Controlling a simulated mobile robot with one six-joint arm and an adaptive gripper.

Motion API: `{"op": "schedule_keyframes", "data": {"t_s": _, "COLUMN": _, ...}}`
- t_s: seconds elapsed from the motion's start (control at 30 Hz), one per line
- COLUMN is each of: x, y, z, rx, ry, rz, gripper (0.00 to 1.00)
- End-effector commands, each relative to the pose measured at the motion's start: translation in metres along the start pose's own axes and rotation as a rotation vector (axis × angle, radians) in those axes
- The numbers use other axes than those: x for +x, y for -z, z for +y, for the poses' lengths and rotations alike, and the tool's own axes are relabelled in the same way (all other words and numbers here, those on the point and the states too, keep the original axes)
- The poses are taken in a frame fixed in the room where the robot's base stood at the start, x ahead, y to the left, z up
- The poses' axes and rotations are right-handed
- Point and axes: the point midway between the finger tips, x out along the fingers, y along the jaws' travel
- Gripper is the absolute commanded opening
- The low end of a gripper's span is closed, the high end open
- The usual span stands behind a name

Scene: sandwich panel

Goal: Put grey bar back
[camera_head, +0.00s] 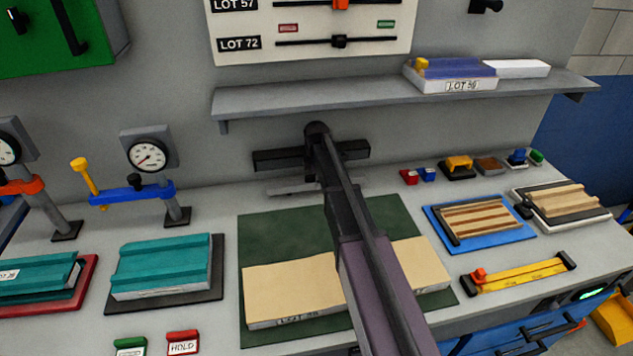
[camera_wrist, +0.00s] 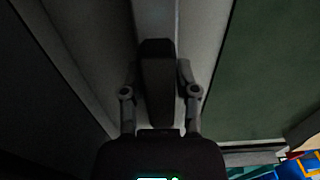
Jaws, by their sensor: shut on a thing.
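My gripper (camera_head: 317,160) is at the back of the bench, behind the green mat. It is shut on a dark grey bar (camera_head: 272,160), which runs left to right and shows on both sides of my arm. In the wrist view, the bar (camera_wrist: 157,80) sits between the two fingers of my gripper (camera_wrist: 160,92), its rounded end pointing up the picture. The bar appears to be above a light grey strip (camera_head: 295,187), which also shows beyond its end in the wrist view (camera_wrist: 156,14). My arm hides the bar's middle, and contact with the strip cannot be told.
A wall shelf (camera_head: 330,103) overhangs behind, holding a LOT 50 box (camera_head: 455,84). The green mat (camera_head: 290,230) carries a beige panel (camera_head: 290,292), partly behind my arm. Gauge stands (camera_head: 150,155) are left; small coloured parts and a blue tray (camera_head: 520,235) are right.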

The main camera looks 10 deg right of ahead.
Motion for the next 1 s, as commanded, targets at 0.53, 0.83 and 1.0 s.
{"op": "schedule_keyframes", "data": {"t_s": 0.53, "x": 0.0027, "y": -0.0009, "z": 0.0000, "rx": 0.001, "ry": 0.000, "rz": 0.000, "gripper": 0.00}}
{"op": "schedule_keyframes", "data": {"t_s": 0.83, "x": 0.0064, "y": -0.0014, "z": 0.0000, "rx": 0.002, "ry": 0.000, "rz": 0.000, "gripper": 0.00}}
{"op": "schedule_keyframes", "data": {"t_s": 1.0, "x": 0.0085, "y": -0.0015, "z": 0.0000, "rx": 0.002, "ry": 0.000, "rz": 0.000, "gripper": 0.00}}
